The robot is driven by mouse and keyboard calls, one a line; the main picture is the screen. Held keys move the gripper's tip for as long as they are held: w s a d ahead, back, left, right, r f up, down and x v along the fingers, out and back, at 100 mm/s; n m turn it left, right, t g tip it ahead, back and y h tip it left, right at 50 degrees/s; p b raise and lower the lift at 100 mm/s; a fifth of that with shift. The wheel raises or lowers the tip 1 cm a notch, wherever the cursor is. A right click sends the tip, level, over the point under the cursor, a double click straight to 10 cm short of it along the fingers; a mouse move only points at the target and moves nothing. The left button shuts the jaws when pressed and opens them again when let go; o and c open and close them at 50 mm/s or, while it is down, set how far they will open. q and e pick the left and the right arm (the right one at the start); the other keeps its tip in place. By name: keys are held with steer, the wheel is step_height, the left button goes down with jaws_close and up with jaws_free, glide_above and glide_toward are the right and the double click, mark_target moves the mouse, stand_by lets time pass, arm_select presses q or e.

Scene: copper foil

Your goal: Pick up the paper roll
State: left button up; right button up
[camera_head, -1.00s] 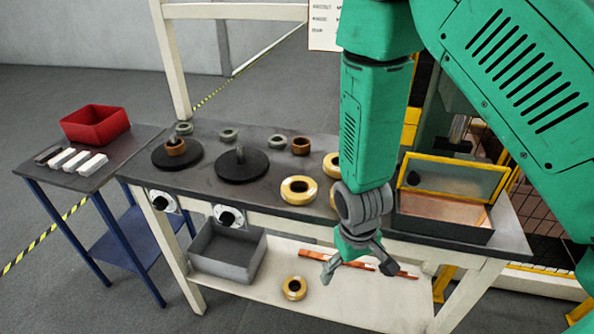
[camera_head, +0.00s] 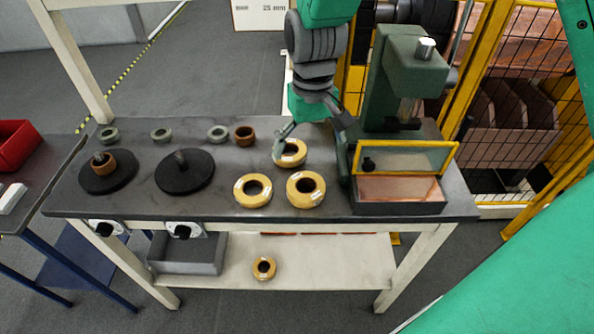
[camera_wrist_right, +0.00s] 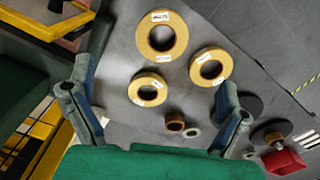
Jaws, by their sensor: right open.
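Three yellow ring-shaped paper rolls with white labels lie on the dark tabletop: a back one (camera_head: 291,160), a front left one (camera_head: 253,203) and a front right one (camera_head: 306,203). Another similar roll (camera_head: 264,269) lies on the lower shelf. My right gripper (camera_head: 312,165) is open and empty, its fingers spread at the back roll. One finger overlaps that roll's left side; whether it touches I cannot tell. In the right wrist view a roll (camera_wrist_right: 148,101) sits between the spread fingers (camera_wrist_right: 157,85), with two others beyond. My left gripper is not in view.
A green press (camera_head: 400,75) and a yellow-framed box (camera_head: 398,207) with copper inside stand right of the gripper. Two black discs (camera_head: 185,184) and small rings (camera_head: 217,133) lie left. A grey bin (camera_head: 188,267) is below; a red bin (camera_head: 14,145) is far left.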

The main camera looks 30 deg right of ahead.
glide_above(305, 192)
steer(key=f, duration=0.7)
steer(key=shift+s+a+f+b, duration=0.2)
steer(key=shift+a+b, duration=0.1)
steer(key=shift+a, duration=0.1)
steer(key=shift+w+d+f, duration=0.1)
steer(key=shift+d+f, duration=0.15)
steer(key=shift+f, duration=0.3)
steer(key=f, duration=0.5)
steer(key=shift+w+d, duration=0.1)
steer(key=shift+d, duration=0.1)
steer(key=shift+a+r, duration=0.1)
steer(key=c, duration=1.3)
